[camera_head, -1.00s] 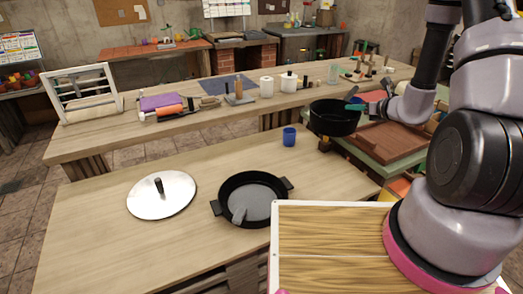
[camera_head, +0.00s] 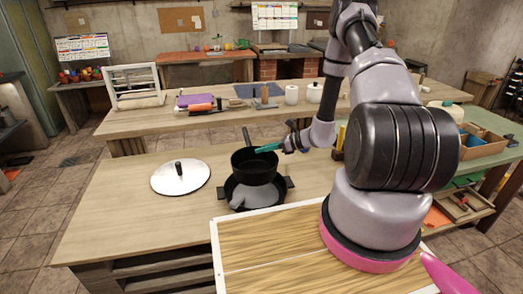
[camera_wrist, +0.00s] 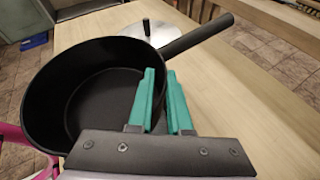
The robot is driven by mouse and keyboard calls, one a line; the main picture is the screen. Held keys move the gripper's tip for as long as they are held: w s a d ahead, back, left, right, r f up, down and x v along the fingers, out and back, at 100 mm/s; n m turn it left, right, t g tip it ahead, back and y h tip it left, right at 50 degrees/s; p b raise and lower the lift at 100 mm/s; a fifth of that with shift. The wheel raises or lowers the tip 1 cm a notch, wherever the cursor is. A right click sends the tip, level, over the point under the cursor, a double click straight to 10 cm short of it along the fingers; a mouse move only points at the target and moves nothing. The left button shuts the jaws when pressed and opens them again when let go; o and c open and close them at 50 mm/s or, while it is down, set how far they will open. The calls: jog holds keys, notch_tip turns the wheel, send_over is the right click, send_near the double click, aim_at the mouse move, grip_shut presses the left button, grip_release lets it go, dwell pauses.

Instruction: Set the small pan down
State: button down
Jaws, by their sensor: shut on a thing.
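The small black pan (camera_head: 254,168) is upright, with its handle pointing to the back. My gripper (camera_head: 268,148) is shut on its rim; in the wrist view the teal fingers (camera_wrist: 163,90) straddle the wall of the small pan (camera_wrist: 85,85), one inside and one outside. The small pan is empty. In the head view it overlaps the wide black two-handled pan (camera_head: 243,201) on the wooden table, which holds a grey piece. I cannot tell whether the two touch.
A round metal lid (camera_head: 180,177) with a black knob lies left of the pans on the table (camera_head: 120,215). Free tabletop lies around the lid. A bench (camera_head: 130,125) behind holds a purple item (camera_head: 195,100), rollers and white canisters. A green-topped workbench (camera_head: 490,122) stands at right.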

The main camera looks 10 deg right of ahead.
aim_at(263, 164)
jog(key=shift+a+f, duration=0.15)
jog(key=shift+f, duration=3.5)
jog(key=shift+f, duration=1.15)
jog(key=c, duration=0.8)
grip_release()
jog(key=shift+o, duration=0.2)
jog(key=shift+s+d, duration=0.1)
jog(key=shift+d, duration=0.1)
